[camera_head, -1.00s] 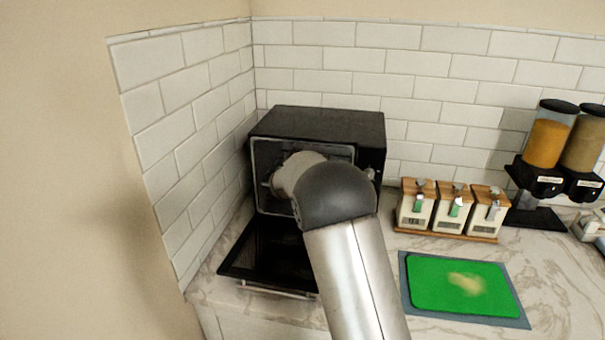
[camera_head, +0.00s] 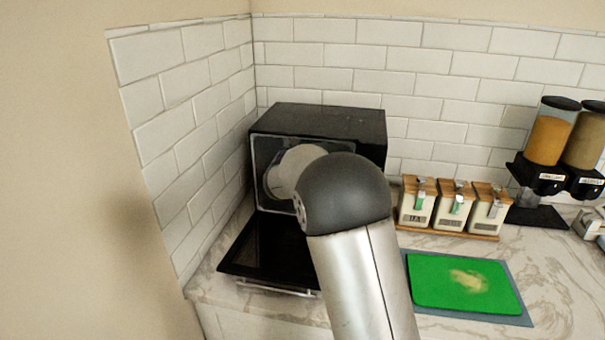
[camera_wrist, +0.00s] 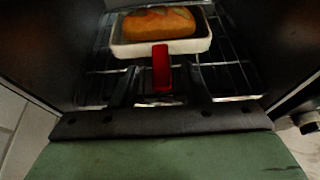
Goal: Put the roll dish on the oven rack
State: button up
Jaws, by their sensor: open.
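The roll dish (camera_wrist: 120,50) is a white rectangular dish holding a browned roll (camera_wrist: 160,22), seen in the wrist view. It rests on the wire oven rack (camera_wrist: 232,80) inside the black oven (camera_head: 318,120). A red handle (camera_wrist: 161,68) on the dish points toward my gripper (camera_wrist: 162,82). The dark fingers are open, one on each side of the handle. I cannot tell whether either finger touches it. In the head view my arm reaches into the oven and hides the dish, the rack and the fingers.
The oven door (camera_head: 268,255) is folded down over the counter. Oven walls lie close on both sides of my gripper. To the right are a row of canisters (camera_head: 453,208), a green cutting board (camera_head: 425,285) and food dispensers (camera_head: 550,140). Tiled walls stand behind and left.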

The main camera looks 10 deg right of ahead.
jog(key=v, duration=0.8)
jog(key=s+d+f+m+g, duration=0.2)
jog(key=s+d+m+g, duration=0.25)
jog(key=s+m, duration=0.55)
jog(key=s+d+f+m+g, duration=0.3)
jog(key=s+d+m, duration=0.4)
jog(key=s, duration=0.6)
jog(key=s+a+f+m+g+y, duration=0.2)
jog(key=s+a+f+m, duration=0.1)
jog(key=s+m, duration=0.4)
jog(key=s+a+f+m+g+y, duration=0.2)
jog(key=s+m, duration=0.5)
jog(key=s, duration=0.5)
jog(key=a+y, duration=0.1)
jog(key=a, duration=0.1)
jog(key=shift+s+a+f+g+b, duration=0.35)
jog(key=shift+s+f+b, duration=0.05)
